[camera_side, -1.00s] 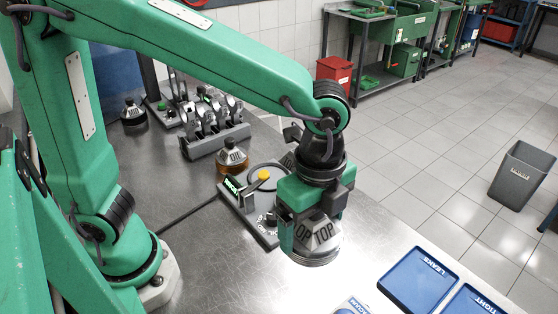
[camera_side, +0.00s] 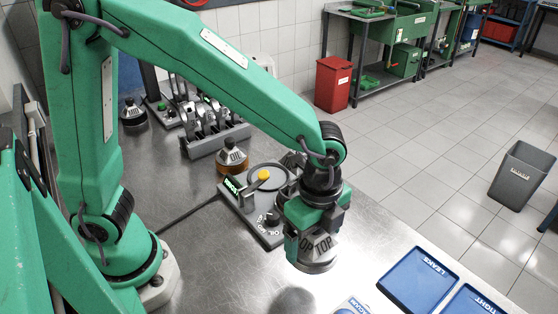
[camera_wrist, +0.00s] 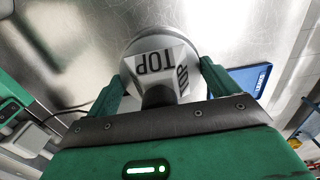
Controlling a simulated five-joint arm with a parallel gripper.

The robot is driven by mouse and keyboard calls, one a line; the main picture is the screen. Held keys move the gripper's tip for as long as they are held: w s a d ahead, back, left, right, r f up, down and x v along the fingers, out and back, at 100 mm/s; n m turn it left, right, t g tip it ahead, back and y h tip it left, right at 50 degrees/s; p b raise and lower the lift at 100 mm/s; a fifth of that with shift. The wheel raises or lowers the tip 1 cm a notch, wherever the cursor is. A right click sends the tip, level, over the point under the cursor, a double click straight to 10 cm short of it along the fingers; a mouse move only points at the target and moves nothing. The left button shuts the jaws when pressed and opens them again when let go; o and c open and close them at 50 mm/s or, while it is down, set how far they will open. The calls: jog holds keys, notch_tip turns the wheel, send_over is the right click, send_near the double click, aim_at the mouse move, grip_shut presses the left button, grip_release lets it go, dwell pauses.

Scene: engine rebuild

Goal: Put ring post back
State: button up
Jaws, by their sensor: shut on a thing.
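A silver ring post (camera_side: 318,252) with TOP printed on its faceted sides and a wide round base hangs from my gripper (camera_side: 312,232). It appears roughly upright, above the steel table, with a dark shadow on the metal below it. In the wrist view the ring post (camera_wrist: 160,62) sits between the two green fingers of my gripper (camera_wrist: 160,82), which are shut on its upper part. A similar post marked OIL (camera_side: 232,155), with a brown base, stands behind on the table. Another dark-based post (camera_side: 132,112) stands at the far left.
A grey rack of pistons (camera_side: 215,138) is behind. Blue trays marked LEAKS (camera_side: 418,281) and TIGHT (camera_side: 473,302) lie at the right.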

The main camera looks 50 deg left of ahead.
jog(key=w+a+f, duration=0.1)
jog(key=w, duration=0.1)
jog(key=w+a+f, duration=0.3)
jog(key=w+f, duration=0.1)
jog(key=w, duration=0.1)
jog(key=shift+a, duration=0.35)
jog(key=shift+s+f, duration=0.1)
jog(key=shift+f, duration=1.9)
jog(key=shift+f, duration=0.15)
jog(key=o, duration=1.1)
notch_tip(320, 180, up, 12)
jog(key=shift+r, duration=0.15)
